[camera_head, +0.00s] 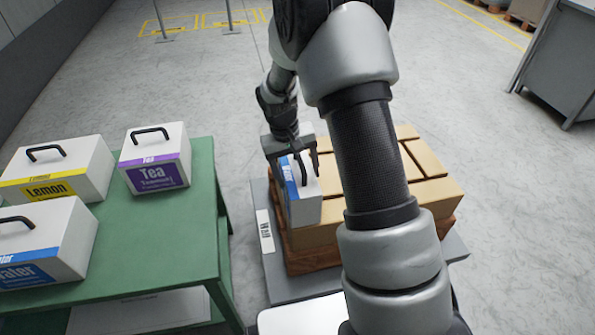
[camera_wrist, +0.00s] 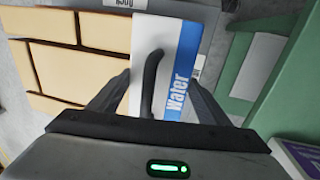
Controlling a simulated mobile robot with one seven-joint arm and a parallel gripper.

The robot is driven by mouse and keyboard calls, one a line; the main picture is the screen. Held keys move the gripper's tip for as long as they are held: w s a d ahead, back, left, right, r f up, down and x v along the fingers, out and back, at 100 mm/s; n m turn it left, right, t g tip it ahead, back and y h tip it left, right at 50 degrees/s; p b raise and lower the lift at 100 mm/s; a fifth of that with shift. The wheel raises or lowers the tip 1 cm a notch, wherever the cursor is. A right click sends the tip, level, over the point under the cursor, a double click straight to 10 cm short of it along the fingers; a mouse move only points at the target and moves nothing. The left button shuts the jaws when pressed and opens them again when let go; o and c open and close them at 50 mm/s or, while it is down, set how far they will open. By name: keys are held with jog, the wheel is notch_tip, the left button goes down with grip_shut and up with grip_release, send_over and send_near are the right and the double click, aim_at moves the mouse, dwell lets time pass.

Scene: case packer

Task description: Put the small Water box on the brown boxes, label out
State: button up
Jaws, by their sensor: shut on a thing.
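The small Water box (camera_head: 306,207) is white with a blue band and a black handle. In the head view the label side faces left. The brown boxes (camera_head: 432,188) form a layer on a pallet, partly hidden by my arm. The Water box is at their left edge; I cannot tell whether it touches them. They also show in the wrist view (camera_wrist: 62,72).
The green table (camera_head: 178,237) at left holds a Lemon box (camera_head: 82,165), a Tea box (camera_head: 155,150) and a larger Water box (camera_head: 58,235). A grey platform (camera_head: 277,285) with a small label lies under the pallet. A grey cabinet (camera_head: 560,60) stands far right.

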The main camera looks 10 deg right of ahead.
jog(key=shift+f+b, duration=0.3)
jog(key=shift+f, duration=0.15)
dwell(0.5)
jog(key=o, duration=2.1)
jog(key=a+r+p, duration=0.3)
jog(key=r+p, duration=0.1)
jog(key=r, duration=1.3)
jog(key=s+d+r+t+y, duration=0.1)
jog(key=s+d+r+t, duration=0.15)
jog(key=s+r, duration=0.95)
jog(key=s+r+t+y, duration=0.1)
jog(key=s+r+t, duration=0.2)
jog(key=s, duration=1)
notch_tip(320, 180, up, 19)
jog(key=p, duration=1.9)
jog(key=shift+d, duration=0.15)
